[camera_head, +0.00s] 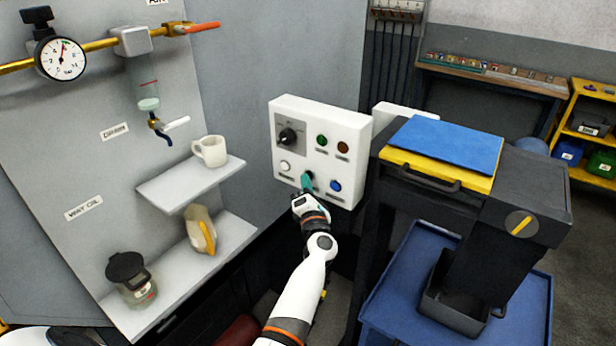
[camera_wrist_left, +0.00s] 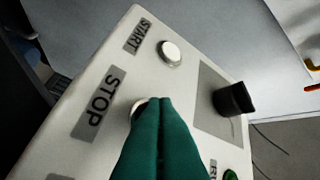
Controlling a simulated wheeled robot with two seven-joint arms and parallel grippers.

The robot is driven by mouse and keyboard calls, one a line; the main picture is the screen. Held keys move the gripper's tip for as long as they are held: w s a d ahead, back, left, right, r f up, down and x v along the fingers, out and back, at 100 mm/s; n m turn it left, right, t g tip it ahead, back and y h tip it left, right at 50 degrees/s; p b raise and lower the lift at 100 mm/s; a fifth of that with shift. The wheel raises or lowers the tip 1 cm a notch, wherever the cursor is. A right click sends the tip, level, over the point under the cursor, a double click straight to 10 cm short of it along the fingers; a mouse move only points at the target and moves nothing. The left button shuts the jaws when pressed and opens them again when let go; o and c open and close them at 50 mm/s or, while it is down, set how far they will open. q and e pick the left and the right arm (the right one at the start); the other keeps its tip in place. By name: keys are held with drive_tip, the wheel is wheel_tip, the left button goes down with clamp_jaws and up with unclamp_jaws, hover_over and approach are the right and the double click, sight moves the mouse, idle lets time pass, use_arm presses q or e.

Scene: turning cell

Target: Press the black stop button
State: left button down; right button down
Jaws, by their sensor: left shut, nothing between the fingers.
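The white control box (camera_head: 350,140) hangs on the grey wall in the middle of the head view. My left gripper (camera_head: 307,183) is in front of its lower row, between a white button (camera_head: 285,166) and a blue button (camera_head: 336,186). In the left wrist view its green fingers (camera_wrist_left: 160,108) are closed together and empty. Their tips lie over the button beside the STOP label (camera_wrist_left: 98,103). Only a pale edge of that button (camera_wrist_left: 137,105) shows; the fingers hide the rest. I cannot tell whether the tips touch it. My right gripper is not in view.
The box also has a black selector knob (camera_head: 288,137), a green lamp (camera_head: 322,141) and an amber lamp (camera_head: 343,147). The white START button (camera_wrist_left: 170,53) is close to the fingers. Left are shelves with a mug (camera_head: 210,151); right is a black-and-blue cart (camera_head: 445,150).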

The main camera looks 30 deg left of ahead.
use_arm(q)
drive_tip(key=shift+s, duration=0.15)
drive_tip(key=shift+s+p, duration=0.35)
drive_tip(key=shift+s, duration=0.25)
drive_tip(key=s+p, duration=0.2)
drive_tip(key=s, duration=0.3)
drive_tip(key=shift+a, duration=0.2)
idle(0.6)
